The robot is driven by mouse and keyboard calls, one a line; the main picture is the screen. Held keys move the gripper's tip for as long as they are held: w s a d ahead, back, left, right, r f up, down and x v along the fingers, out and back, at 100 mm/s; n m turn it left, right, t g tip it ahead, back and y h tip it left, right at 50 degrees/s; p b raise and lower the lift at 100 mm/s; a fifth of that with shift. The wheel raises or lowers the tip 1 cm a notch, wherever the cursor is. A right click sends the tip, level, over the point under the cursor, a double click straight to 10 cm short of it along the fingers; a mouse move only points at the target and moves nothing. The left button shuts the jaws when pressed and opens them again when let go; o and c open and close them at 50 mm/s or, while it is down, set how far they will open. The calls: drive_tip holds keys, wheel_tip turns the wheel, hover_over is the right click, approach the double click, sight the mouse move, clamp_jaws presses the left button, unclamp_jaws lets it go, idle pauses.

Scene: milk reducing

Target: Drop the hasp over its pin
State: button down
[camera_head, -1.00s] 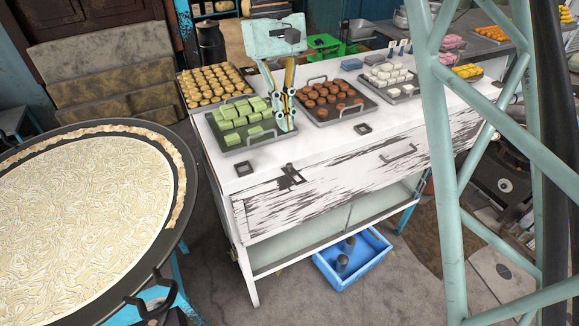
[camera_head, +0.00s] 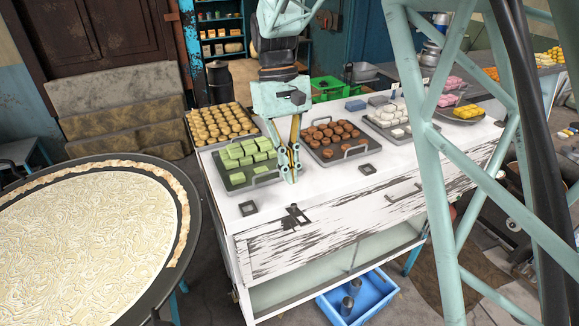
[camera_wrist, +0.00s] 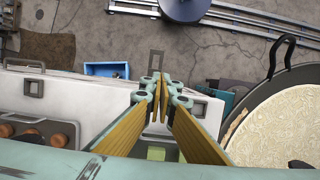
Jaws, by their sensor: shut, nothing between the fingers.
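The dark metal hasp (camera_head: 295,216) is at the top front edge of the white, worn counter (camera_head: 330,235). In the wrist view a grey slotted plate, apparently the hasp (camera_wrist: 156,58), juts out past the counter edge, just beyond my fingertips. My gripper (camera_head: 291,181) points down over the counter top, behind the hasp and apart from it in the head view. Its fingers also show in the wrist view (camera_wrist: 158,82), closed together and empty. I cannot make out the pin in either view.
A tray of green blocks (camera_head: 238,185) lies close left of my gripper, and a tray of brown sweets (camera_head: 350,153) right. Dark square fittings (camera_head: 248,208) (camera_head: 367,169) sit on the counter top. A blue bin (camera_head: 385,290) is below. A wide round pan (camera_head: 185,225) stands left.

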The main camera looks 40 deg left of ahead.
sight(296, 218)
drive_tip(key=x, duration=1)
drive_tip(key=shift+d+f, duration=0.1)
drive_tip(key=shift+f, duration=0.25)
